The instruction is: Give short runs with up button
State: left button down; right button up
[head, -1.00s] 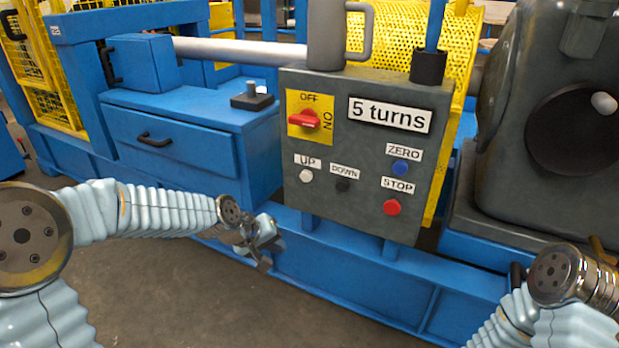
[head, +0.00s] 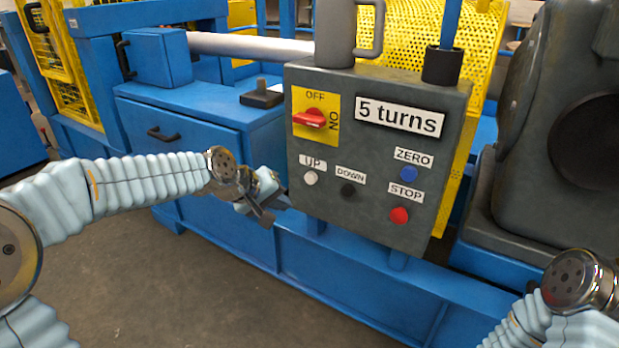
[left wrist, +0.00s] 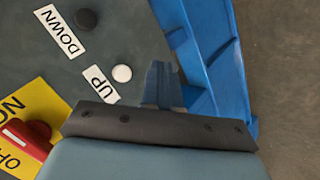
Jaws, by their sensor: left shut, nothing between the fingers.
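The grey control panel (head: 375,205) carries a white UP button (head: 311,178) at its lower left, under an UP label. A black DOWN button (head: 348,190) sits to its right. The red switch (head: 309,118) is on a yellow plate marked OFF and ON. A sign reads "5 turns" (head: 399,115). My left gripper (head: 278,208) is shut and empty, just left of the panel's lower left edge. In the left wrist view its fingertips (left wrist: 162,75) are beside the white UP button (left wrist: 122,73), apart from it in the picture. My right gripper is out of view; only that arm shows at lower right.
A blue ZERO button (head: 408,173) and a red STOP button (head: 399,215) are on the panel's right side. A blue drawer cabinet (head: 190,150) stands left of the panel. A grey machine housing (head: 540,130) stands at right. The floor in front is clear.

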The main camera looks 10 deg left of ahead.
aim_at(311, 178)
pick_arm(q)
jog(key=w+d+p, duration=0.2)
jog(key=w+p, duration=0.1)
jog(key=w, duration=0.4)
jog(key=shift+d+p, duration=0.3)
jog(key=shift+p, duration=0.05)
jog(key=shift+w, duration=0.1)
dwell(1.6)
jog(key=shift+w+d, duration=0.15)
jog(key=shift+w, duration=0.15)
jog(key=shift+w+d+p, duration=0.15)
jog(key=shift+w+p, duration=0.3)
jog(key=shift+p, duration=0.05)
dwell(0.6)
dwell(2.9)
jog(key=shift+s+a+b, duration=0.3)
jog(key=shift+s+b, duration=0.25)
jog(key=shift+s, duration=0.3)
